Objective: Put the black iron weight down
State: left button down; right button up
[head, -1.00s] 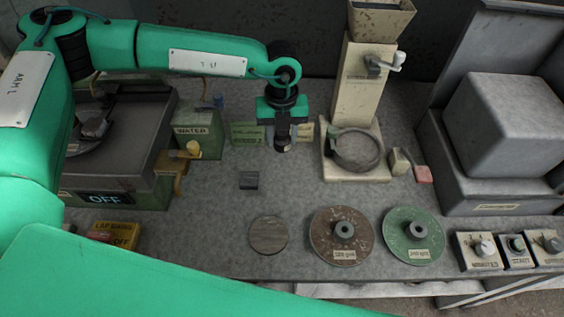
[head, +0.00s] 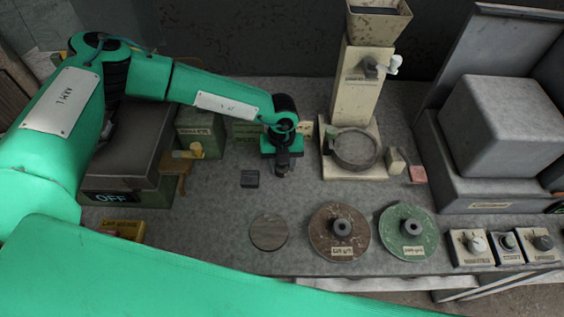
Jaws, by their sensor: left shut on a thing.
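My left gripper (head: 284,166) points down over the middle of the bench, in front of and to the left of the cream stand. It is shut on a small dark thing, seemingly the black iron weight, mostly hidden by the fingers. I cannot tell whether its lower end touches the bench. My right gripper is not in view.
The cream stand (head: 353,100) with a ring is right of the gripper. A grey round disc (head: 268,232), a brown disc (head: 325,245) and a green disc (head: 392,235) lie in front. A green WATER box (head: 200,130) stands left. Control boxes (head: 470,258) line the front right.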

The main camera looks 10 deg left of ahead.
pick_arm(q)
jog(key=shift+f, duration=0.15)
jog(key=c, duration=0.9)
grip_release()
jog(key=shift+o, duration=0.2)
jog(key=shift+r, duration=0.5)
jog(key=r+b, duration=0.1)
jog(key=r, duration=0.2)
jog(key=r+b, duration=0.1)
jog(key=r, duration=0.7)
jog(key=shift+w+a+r+b, duration=0.15)
jog(key=shift+w+r+b, duration=0.05)
jog(key=shift+w+b, duration=0.2)
